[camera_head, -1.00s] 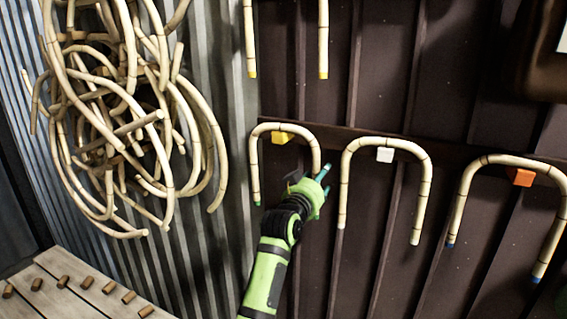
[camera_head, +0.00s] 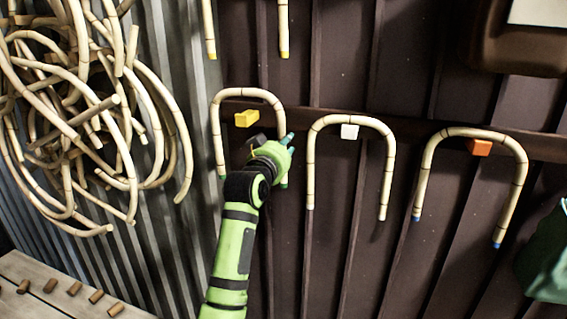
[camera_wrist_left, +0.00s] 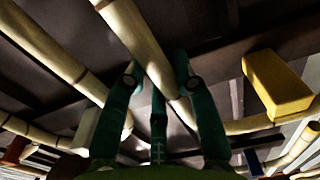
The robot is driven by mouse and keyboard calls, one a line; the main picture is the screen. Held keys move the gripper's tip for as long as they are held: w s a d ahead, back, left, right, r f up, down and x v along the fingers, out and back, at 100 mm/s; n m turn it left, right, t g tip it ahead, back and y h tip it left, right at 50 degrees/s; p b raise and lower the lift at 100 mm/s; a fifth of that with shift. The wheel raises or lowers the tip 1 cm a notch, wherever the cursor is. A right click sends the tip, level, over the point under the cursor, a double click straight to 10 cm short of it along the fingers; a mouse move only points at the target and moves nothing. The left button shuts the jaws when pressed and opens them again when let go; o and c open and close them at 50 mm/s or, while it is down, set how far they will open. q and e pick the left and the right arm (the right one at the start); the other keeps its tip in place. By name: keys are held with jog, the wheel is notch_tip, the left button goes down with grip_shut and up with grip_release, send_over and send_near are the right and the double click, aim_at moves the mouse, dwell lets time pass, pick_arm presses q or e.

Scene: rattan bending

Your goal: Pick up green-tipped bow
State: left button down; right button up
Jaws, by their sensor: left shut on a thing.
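The green-tipped bow (camera_head: 218,135) is an upside-down U of pale rattan against the dark wall in the head view. Its top sits above the yellow peg (camera_head: 247,118), with a visible gap between them. My left gripper (camera_head: 287,146) is shut on the bow's right leg. In the left wrist view the gripper's teal fingers (camera_wrist_left: 157,95) close around the rattan leg (camera_wrist_left: 135,38), and the yellow peg (camera_wrist_left: 277,85) is to the right. The green tips show at the lower ends of both legs. My right gripper is in neither view.
A white-tipped bow (camera_head: 312,160) hangs by a white peg, and a blue-tipped bow (camera_head: 424,175) by an orange peg, both to the right. Yellow-tipped legs (camera_head: 284,30) hang above. Tangled rattan (camera_head: 165,90) is at the left, above a wooden bench (camera_head: 45,285).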

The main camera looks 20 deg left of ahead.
pick_arm(q)
jog(key=shift+s+r+b, duration=0.15)
jog(key=shift+r+b, duration=0.1)
jog(key=shift+r, duration=0.35)
jog(key=shift+s+r+b, duration=0.15)
jog(key=shift+r+b, duration=0.1)
jog(key=shift+r, duration=0.35)
jog(key=s+b, duration=0.4)
jog(key=s, duration=1.5)
jog(key=shift+a, duration=0.35)
jog(key=shift+r, duration=0.15)
